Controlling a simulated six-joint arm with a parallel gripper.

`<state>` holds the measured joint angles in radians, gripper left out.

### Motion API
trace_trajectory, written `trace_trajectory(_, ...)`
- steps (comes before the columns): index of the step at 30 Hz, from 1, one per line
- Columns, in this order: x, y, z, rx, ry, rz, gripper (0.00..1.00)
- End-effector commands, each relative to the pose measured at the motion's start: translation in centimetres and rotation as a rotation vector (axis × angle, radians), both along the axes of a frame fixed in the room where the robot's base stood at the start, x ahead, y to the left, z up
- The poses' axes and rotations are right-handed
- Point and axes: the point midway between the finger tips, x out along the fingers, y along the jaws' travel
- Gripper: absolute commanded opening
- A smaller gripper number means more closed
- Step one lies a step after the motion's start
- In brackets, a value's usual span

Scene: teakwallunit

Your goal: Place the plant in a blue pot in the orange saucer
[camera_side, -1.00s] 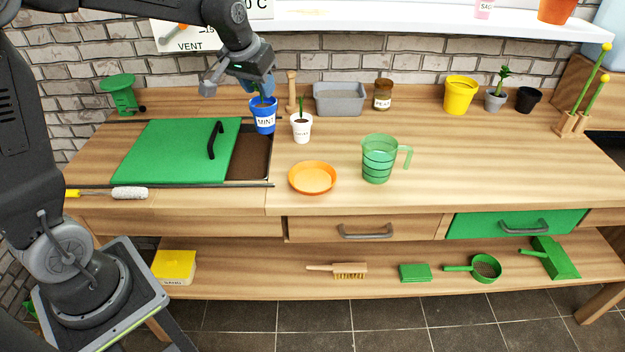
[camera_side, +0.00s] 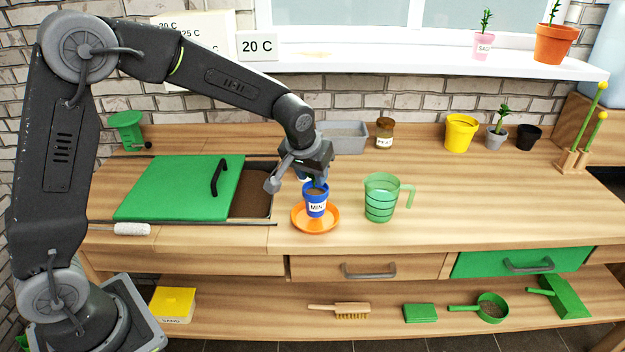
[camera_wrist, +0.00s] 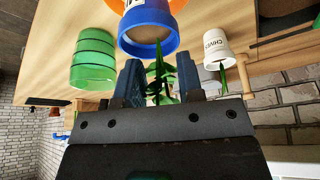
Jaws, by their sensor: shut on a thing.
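The blue pot (camera_side: 316,204) has a white MINT label and holds a green plant (camera_wrist: 160,72). It stands upright at the orange saucer (camera_side: 301,224), over its middle; whether its base touches the saucer I cannot tell. My gripper (camera_side: 313,180) is above the pot, pointing down. In the wrist view its blue fingers (camera_wrist: 157,80) are shut on the plant, with the blue pot's rim (camera_wrist: 147,48) just beyond them. The saucer also shows behind the pot in the wrist view.
A green measuring jug (camera_side: 381,198) stands close to the right of the saucer. A white CHIVES pot (camera_wrist: 217,47) is near my gripper in the wrist view. A green lid (camera_side: 180,188) and dark bin lie to the left.

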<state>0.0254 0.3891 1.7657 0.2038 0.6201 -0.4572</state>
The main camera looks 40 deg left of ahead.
Motion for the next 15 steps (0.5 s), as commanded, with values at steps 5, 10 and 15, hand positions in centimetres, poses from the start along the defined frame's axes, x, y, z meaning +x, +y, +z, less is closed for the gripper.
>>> trace_trajectory(5, 0.0, 0.0, -1.9, 0.000, 0.000, 0.001, 0.00)
trace_trajectory(10, 0.0, 0.0, -1.9, -0.001, -0.002, 0.001, 0.00)
trace_trajectory(15, 0.0, 0.0, -2.1, -0.001, -0.001, 0.001, 0.00)
